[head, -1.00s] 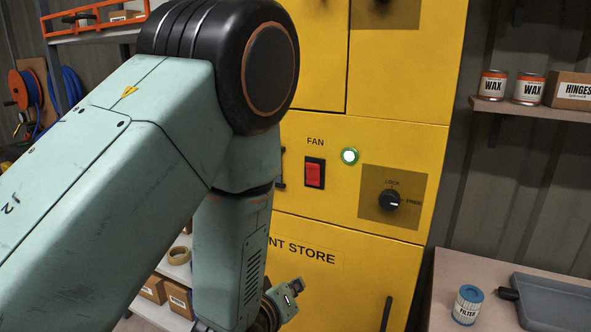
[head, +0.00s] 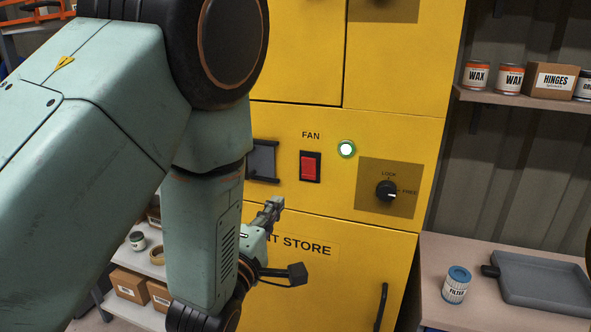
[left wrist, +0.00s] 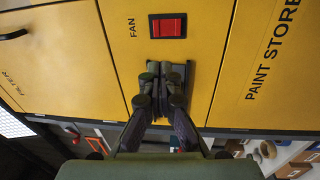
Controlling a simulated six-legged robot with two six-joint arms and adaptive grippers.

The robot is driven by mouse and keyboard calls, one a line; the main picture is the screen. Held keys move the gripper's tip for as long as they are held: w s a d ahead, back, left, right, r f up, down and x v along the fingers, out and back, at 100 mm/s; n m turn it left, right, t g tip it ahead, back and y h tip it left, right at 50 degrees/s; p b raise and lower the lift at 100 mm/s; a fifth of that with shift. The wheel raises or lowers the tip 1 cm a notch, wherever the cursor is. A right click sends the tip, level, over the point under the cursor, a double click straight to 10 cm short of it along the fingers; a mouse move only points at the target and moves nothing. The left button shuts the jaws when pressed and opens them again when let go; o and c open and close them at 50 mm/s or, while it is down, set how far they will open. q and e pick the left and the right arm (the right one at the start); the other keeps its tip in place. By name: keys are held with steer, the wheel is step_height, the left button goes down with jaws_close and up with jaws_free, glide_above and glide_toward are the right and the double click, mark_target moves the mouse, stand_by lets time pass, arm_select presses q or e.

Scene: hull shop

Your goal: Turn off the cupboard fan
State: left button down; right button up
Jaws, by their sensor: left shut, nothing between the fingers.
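The yellow paint store cupboard (head: 400,135) carries a red rocker switch (head: 309,166) under the word FAN. The switch also shows in the left wrist view (left wrist: 168,26), at the top. A round lamp (head: 347,149) beside the switch glows white-green. My left gripper (head: 274,206) is below and left of the switch, apart from it. In the left wrist view its fingers (left wrist: 162,72) are together and empty, just short of the switch in the picture. My right gripper is in neither view.
A black knob (head: 386,191) marked LOCK and FREE sits right of the switch, its white mark towards FREE. A dark plate (head: 263,160) is left of the switch. A filter can (head: 457,285) and a grey tray (head: 545,280) stand on the right bench.

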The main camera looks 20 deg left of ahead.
arm_select(q)
steer(key=p, duration=0.1)
glide_toward(308, 162)
steer(key=w, duration=0.1)
steer(key=shift+n, duration=0.3)
steer(key=w, duration=0.3)
steer(key=w+p, duration=0.1)
steer(key=shift+w+a+r, duration=0.15)
steer(key=shift+w+a, duration=0.1)
steer(key=shift+a, duration=0.1)
steer(key=shift+w+d, duration=0.1)
steer(key=shift+w, duration=0.25)
steer(key=shift+w+d+r, duration=0.1)
steer(key=shift+w+d, duration=0.25)
steer(key=shift+d, duration=0.1)
steer(key=shift+a, duration=0.4)
steer(key=shift+w+r, duration=0.2)
steer(key=shift+w, duration=0.15)
steer(key=shift+s+d, duration=0.1)
steer(key=shift+d, duration=0.2)
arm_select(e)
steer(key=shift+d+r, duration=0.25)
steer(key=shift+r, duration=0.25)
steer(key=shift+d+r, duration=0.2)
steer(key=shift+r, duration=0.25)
